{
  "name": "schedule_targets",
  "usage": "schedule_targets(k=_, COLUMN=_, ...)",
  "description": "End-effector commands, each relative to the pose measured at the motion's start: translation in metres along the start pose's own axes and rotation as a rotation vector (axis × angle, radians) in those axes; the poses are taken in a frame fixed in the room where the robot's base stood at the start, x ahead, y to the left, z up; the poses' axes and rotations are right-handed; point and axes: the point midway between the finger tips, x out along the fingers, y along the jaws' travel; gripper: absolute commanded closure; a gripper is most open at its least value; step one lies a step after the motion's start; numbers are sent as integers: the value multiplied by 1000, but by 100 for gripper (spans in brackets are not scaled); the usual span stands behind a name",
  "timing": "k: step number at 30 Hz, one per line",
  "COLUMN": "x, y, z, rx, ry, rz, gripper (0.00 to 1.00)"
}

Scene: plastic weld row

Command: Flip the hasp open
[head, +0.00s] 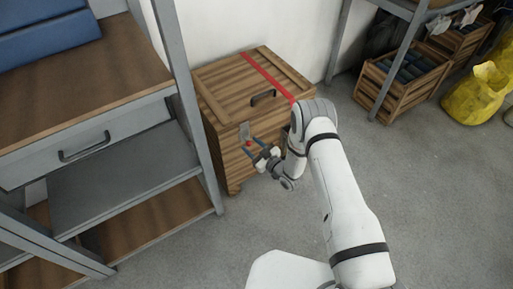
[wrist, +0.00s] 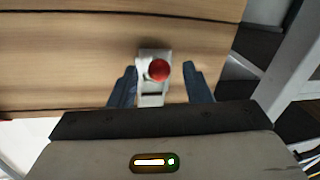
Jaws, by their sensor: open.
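A wooden chest (head: 220,95) with its lid down stands against the wall. A pale metal hasp (head: 244,130) with a red knob (head: 249,143) is on its front, just below the lid edge. In the wrist view the hasp (wrist: 153,92) and its red knob (wrist: 159,69) show against the wooden planks. My gripper (head: 258,152) is at the chest front, close to the hasp. Its blue-grey fingers (wrist: 161,86) are spread, one on each side of the hasp, with nothing held. I cannot tell whether either finger touches it.
A grey metal workbench (head: 105,145) with a drawer and shelves stands close on the left of the chest. A rack (head: 337,50) with wooden crates (head: 400,80) and yellow bags (head: 473,95) is on the right. The floor (head: 420,170) in front is clear.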

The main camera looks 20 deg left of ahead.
Motion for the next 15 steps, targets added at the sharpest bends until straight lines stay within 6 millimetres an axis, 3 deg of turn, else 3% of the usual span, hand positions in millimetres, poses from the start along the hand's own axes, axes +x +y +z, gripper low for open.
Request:
schedule_targets(k=2, x=0, y=0, z=0, rx=0, ry=0, rz=0, gripper=56)
schedule_targets(k=15, x=0, y=-1, z=0, rx=0, ry=0, rz=-1, gripper=92)
